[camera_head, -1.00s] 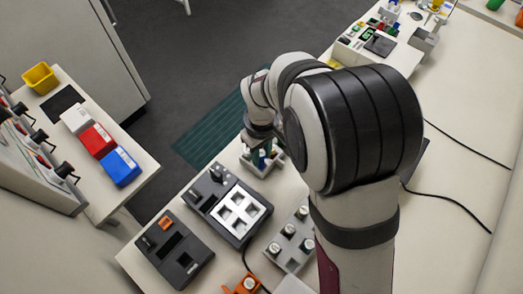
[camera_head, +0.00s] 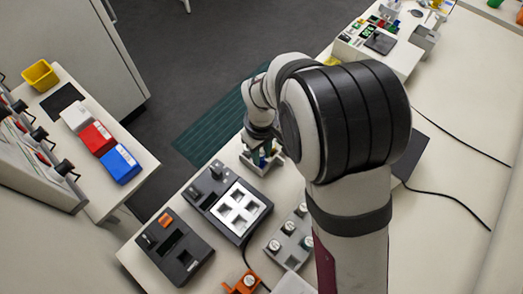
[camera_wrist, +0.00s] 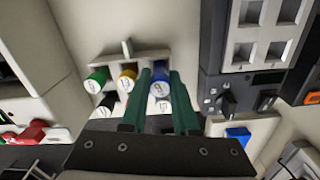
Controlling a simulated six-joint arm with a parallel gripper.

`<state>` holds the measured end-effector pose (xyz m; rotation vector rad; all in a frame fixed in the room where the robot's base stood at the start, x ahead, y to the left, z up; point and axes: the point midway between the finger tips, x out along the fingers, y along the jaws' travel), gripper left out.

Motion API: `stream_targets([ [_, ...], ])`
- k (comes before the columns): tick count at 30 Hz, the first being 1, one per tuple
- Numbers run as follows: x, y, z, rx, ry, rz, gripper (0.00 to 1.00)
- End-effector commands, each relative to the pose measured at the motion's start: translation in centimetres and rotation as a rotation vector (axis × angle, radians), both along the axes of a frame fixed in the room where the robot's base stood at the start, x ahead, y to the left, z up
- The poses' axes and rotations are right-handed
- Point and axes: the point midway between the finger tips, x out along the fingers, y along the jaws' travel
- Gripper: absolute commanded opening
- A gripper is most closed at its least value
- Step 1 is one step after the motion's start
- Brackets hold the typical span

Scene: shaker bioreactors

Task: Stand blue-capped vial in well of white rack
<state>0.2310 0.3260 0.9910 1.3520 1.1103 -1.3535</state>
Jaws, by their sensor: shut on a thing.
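My gripper (camera_wrist: 160,74) has its two green fingers shut on the blue-capped vial (camera_wrist: 159,89) in the wrist view. The cap faces the camera, between the fingers. The pale rack (camera_wrist: 112,62), which looks like the white rack, lies just behind it. A green-capped vial (camera_wrist: 96,82) and a yellow-capped vial (camera_wrist: 127,80) stand in a row beside the blue cap. The vial's lower end is hidden, so I cannot tell whether it is in a well. In the head view the rack (camera_head: 250,166) is partly hidden by my gripper (camera_head: 262,146).
A dark device with a white four-well plate (camera_head: 240,208) stands close to the rack. Another dark device (camera_head: 172,247) and a grey rack with white-capped vials (camera_head: 291,241) are nearer. A black-capped vial (camera_wrist: 106,104) stands near the green one.

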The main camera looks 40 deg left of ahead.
Motion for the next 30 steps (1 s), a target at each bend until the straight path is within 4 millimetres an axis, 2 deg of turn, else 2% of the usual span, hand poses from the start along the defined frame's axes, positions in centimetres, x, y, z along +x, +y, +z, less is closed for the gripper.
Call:
stream_targets([
  [18,0.0,0.0,-1.8,0.0,0.0,0.001,0.0],
  [25,0.0,0.0,-1.9,0.001,-0.001,0.001,0.0],
  [26,0.0,0.0,-1.9,0.001,0.0,0.001,0.32],
  [30,0.0,0.0,-1.9,0.001,-0.001,0.001,0.57],
])
